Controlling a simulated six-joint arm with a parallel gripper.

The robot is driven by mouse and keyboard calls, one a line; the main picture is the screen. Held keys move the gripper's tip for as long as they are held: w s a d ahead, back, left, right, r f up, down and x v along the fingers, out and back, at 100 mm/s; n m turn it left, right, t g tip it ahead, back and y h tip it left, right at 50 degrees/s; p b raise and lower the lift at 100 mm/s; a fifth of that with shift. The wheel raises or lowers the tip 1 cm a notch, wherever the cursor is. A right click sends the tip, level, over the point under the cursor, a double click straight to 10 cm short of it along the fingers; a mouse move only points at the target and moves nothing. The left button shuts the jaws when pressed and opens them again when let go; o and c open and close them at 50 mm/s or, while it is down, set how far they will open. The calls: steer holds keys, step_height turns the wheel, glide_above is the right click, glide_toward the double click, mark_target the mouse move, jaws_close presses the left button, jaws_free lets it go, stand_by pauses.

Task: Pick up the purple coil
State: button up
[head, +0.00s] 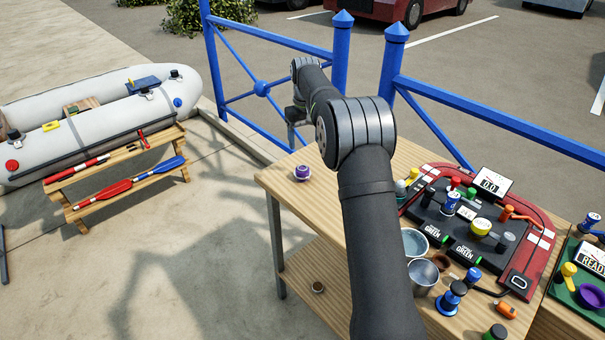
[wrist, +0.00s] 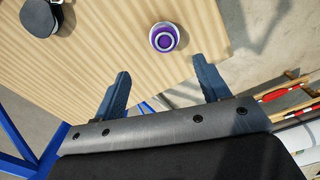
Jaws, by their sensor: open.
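The purple coil (head: 302,172) is a small purple and white ringed piece near the left edge of the wooden table (head: 290,190). In the wrist view the purple coil (wrist: 164,38) lies on the bare wood, seen from above as purple and white rings. My gripper (wrist: 162,85) is open and empty, its two blue-grey fingers spread apart. The coil lies beyond the fingertips, between their lines and apart from both. In the head view my arm reaches over the table toward the blue railing, and my gripper (head: 294,122) shows only small and partly hidden near the railing.
A red-edged console (head: 530,270) with knobs and cans fills the table's right side. Metal bowls (head: 422,275) and small coloured parts stand in front of it. A blue railing (head: 270,38) runs behind the table. The wood around the coil is clear.

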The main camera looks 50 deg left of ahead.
mark_target(303, 167)
step_height(303, 167, down, 8)
steer(key=shift+r, duration=0.15)
steer(key=f, duration=0.5)
steer(key=shift+s+a+f, duration=0.1)
steer(key=shift+s+a, duration=0.15)
steer(key=shift+a, duration=0.1)
steer(key=c, duration=1)
